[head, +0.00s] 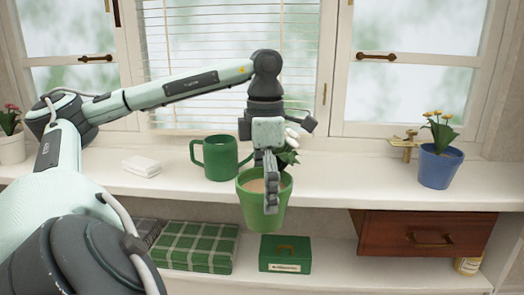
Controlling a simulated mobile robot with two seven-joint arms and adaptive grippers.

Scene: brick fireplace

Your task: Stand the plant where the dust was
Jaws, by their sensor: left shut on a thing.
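My left gripper (270,202) is shut on the rim of a green plant pot (250,211). The pot is upright in front of the white windowsill (340,185) and overlaps its front edge in the picture. Brown soil shows in it; green leaves and white petals (292,138) show partly behind the gripper, which hides the rest. A blue pot (437,168) with yellow flowers stands on the sill at the right. I see no dust on the sill. My right gripper is not in view.
A white pot (12,148) stands far left. Below are a green checked box (189,247), a small green box (285,254) and a wooden drawer (425,234). The sill between held and blue pots is clear.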

